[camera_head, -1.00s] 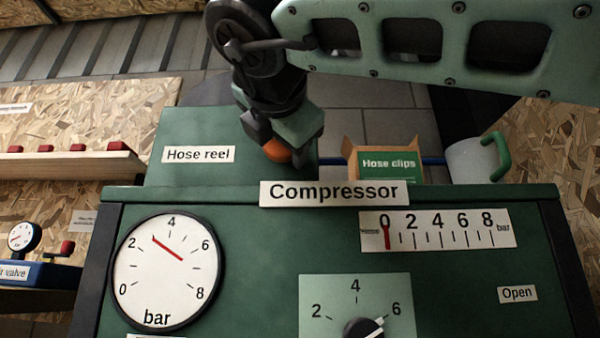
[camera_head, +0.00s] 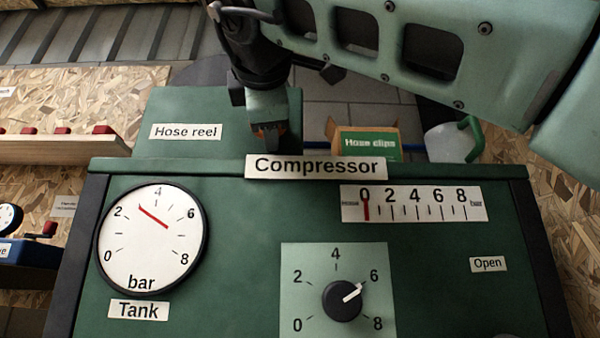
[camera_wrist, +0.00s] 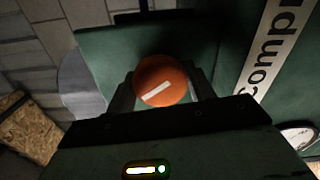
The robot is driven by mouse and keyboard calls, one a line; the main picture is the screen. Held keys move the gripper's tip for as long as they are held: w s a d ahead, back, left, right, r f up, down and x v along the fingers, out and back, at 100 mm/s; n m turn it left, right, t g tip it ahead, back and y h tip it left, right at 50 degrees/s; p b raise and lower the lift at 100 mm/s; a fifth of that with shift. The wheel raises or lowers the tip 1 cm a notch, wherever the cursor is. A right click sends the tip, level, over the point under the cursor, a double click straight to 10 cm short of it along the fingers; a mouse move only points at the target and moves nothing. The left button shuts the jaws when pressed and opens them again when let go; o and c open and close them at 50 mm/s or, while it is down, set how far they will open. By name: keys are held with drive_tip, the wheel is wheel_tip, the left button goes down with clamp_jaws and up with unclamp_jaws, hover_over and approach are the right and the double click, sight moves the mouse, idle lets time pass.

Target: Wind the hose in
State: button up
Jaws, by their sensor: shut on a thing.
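The hose reel box (camera_head: 185,115) is green with a "Hose reel" label and stands behind the compressor panel at the left in the head view. My gripper (camera_head: 270,135) is at the right side of that box, just above the "Compressor" sign. In the wrist view my gripper (camera_wrist: 162,88) is shut on a round orange knob (camera_wrist: 160,72) with a white mark across it, one finger on each side. In the head view the knob is mostly hidden by the fingers.
The compressor panel (camera_head: 230,240) carries a tank gauge (camera_head: 150,225), a dial knob (camera_head: 342,300) and a bar scale (camera_head: 415,204). An open hose clips box (camera_head: 365,142) and a grey mug (camera_head: 450,143) with a green handle stand behind it, right of my gripper.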

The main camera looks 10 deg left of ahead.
drive_tip(key=shift+f, duration=0.1)
idle(0.3)
drive_tip(key=o, duration=1)
drive_tip(key=v, duration=1.7)
drive_tip(key=shift+s+b, duration=0.25)
drive_tip(key=shift+b, duration=0.1)
drive_tip(key=shift+d, duration=0.1)
